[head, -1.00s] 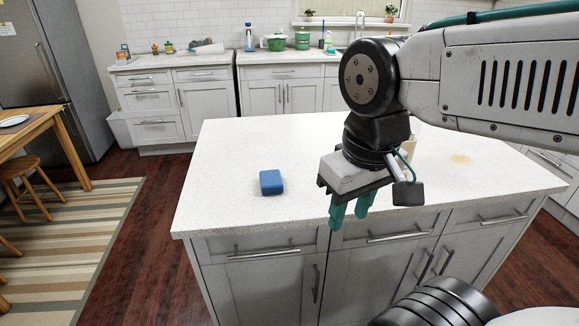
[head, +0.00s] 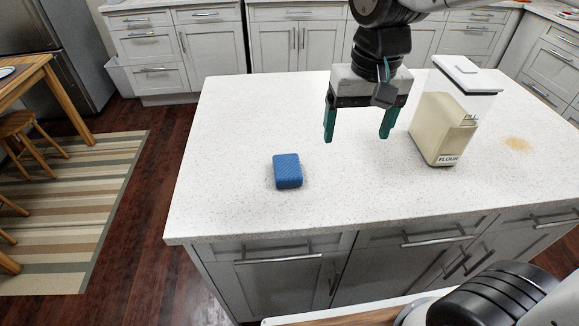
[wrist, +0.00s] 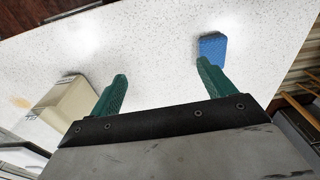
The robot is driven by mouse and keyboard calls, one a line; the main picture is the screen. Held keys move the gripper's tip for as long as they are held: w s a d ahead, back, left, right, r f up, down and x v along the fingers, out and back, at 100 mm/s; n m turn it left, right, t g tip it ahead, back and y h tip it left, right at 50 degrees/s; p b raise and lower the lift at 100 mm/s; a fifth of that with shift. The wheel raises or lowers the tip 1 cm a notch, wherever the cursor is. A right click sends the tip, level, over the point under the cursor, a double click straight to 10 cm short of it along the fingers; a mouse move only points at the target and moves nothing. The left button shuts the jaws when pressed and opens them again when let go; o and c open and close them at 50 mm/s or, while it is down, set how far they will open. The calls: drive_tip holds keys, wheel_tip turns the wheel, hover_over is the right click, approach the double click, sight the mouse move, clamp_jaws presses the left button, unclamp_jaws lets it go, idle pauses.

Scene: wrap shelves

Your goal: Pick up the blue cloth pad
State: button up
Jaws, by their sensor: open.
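The blue cloth pad (head: 287,171) lies flat on the white speckled island top, left of centre in the head view. It is a small block with a textured top. In the wrist view the pad (wrist: 212,47) shows just beyond the right-hand fingertip, partly hidden by it. My gripper (head: 357,138) is open and empty, fingers pointing down. It hangs above the counter, to the right of the pad and apart from it. In the wrist view its two green fingers (wrist: 162,70) are spread wide with only counter between them.
A flour container (head: 441,128) with a pale lid stands on the island just right of my gripper; it also shows in the wrist view (wrist: 70,106). A tan spill (head: 518,144) lies further right. The counter (head: 240,130) around the pad is clear.

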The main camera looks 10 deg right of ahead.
hover_over(287, 165)
drive_tip(key=shift+g, duration=0.3)
drive_tip(key=f, duration=0.6)
drive_tip(key=shift+s+a+f, duration=0.1)
drive_tip(key=shift+s+f, duration=0.05)
drive_tip(key=shift+s, duration=0.05)
wheel_tip(287, 165, down, 8)
drive_tip(key=shift+w, duration=0.15)
drive_tip(key=c, duration=1.1)
